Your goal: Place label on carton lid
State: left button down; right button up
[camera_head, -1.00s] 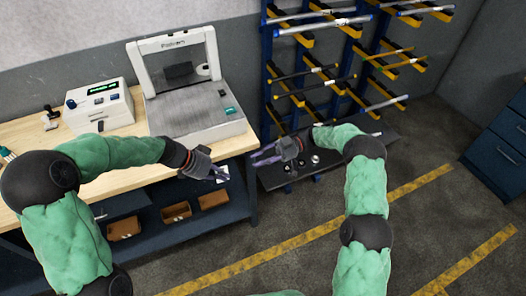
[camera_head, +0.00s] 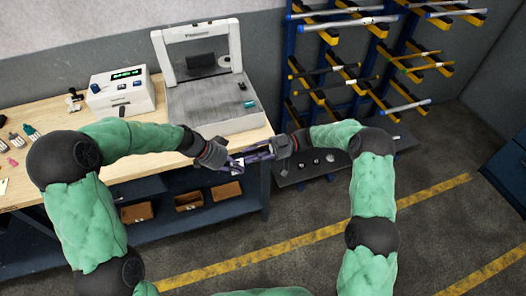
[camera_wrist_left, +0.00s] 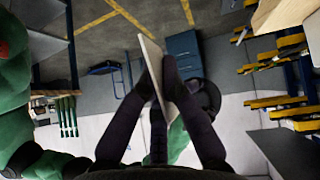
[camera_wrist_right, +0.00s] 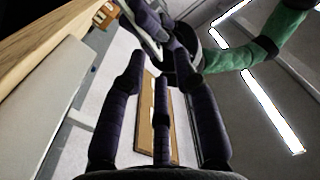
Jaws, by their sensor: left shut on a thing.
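The label is a thin pale card (camera_wrist_left: 152,62), seen nearly edge-on in the left wrist view. My left gripper (camera_wrist_left: 160,75) is shut on it. In the head view my left gripper (camera_head: 238,161) is in front of the bench edge, with its fingertips close to my right gripper (camera_head: 262,152). The right wrist view shows my right gripper's fingers (camera_wrist_right: 158,80) spread apart with nothing between them; the left gripper's fingers and the card (camera_wrist_right: 145,28) are just beyond. I cannot make out whether the grippers touch. No carton lid is recognisable in any view.
A wooden bench (camera_head: 140,165) carries a white box with a green display (camera_head: 121,91) and a grey machine with a clear upright panel (camera_head: 210,95). Brown bins (camera_head: 189,201) sit on the shelf below. A rack of bars (camera_head: 360,70) stands behind right. Floor in front is open.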

jog(key=shift+x, duration=0.85)
grip_shut()
pick_arm(q)
jog(key=c, duration=1.4)
grip_release()
jog(key=shift+o, duration=0.2)
jog(key=shift+a+r, duration=0.1)
